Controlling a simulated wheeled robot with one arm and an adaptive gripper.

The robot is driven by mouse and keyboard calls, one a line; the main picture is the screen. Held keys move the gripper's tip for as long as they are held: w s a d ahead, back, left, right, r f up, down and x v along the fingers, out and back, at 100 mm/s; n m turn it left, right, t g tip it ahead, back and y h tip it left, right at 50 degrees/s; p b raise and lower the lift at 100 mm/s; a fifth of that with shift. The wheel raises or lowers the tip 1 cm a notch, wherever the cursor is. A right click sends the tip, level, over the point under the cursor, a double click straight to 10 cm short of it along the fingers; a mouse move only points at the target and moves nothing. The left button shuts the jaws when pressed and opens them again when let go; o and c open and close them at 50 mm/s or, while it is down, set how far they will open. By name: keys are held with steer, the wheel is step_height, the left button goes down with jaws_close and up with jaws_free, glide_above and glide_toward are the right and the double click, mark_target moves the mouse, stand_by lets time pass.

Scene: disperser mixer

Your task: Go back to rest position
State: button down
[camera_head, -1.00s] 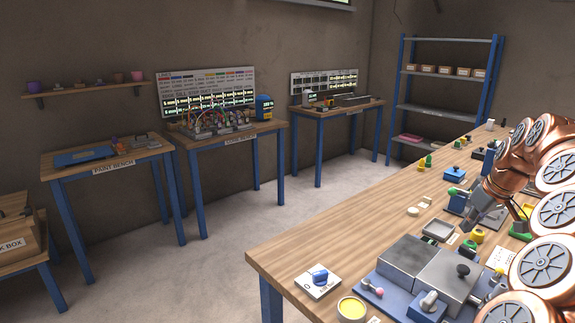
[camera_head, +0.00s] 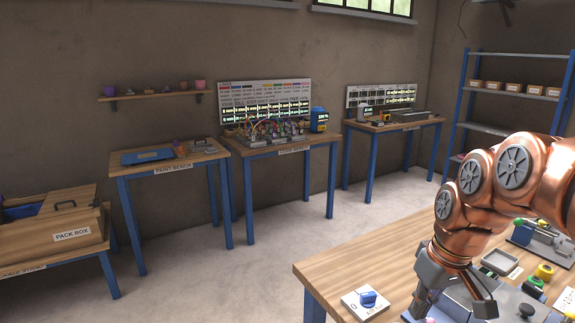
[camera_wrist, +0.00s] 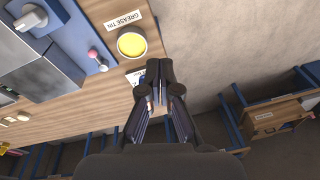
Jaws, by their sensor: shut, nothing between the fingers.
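My copper arm reaches in from the right in the head view, with my gripper (camera_head: 420,306) over the front corner of the wooden workbench (camera_head: 340,262). In the wrist view my gripper (camera_wrist: 160,70) is shut, its fingertips together and empty. Beneath it, partly hidden by the fingers, is a white plate with a blue knob (camera_wrist: 142,78); the plate with the blue knob (camera_head: 368,299) also shows at the bench corner in the head view. The yellow grease tin (camera_wrist: 132,42) stands beside the fingertips in the wrist view. My gripper and arm hide part of the bench in the head view.
A blue-based machine with grey blocks (camera_wrist: 35,55) is on the bench. A grey tray (camera_head: 500,262) lies farther right. Side tables, a pack box (camera_head: 75,236) and a blue shelf rack (camera_head: 512,92) stand by the walls. Open floor (camera_head: 235,285) lies between.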

steer(key=s+a+f+m+g, duration=0.1)
steer(key=s+a+f, duration=0.2)
steer(key=s, duration=0.7)
steer(key=s+a+f+m+g+h, duration=0.1)
steer(key=s+a+f+g, duration=0.1)
steer(key=s+f, duration=0.4)
steer(key=s, duration=0.5)
steer(key=shift+a+m, duration=0.4)
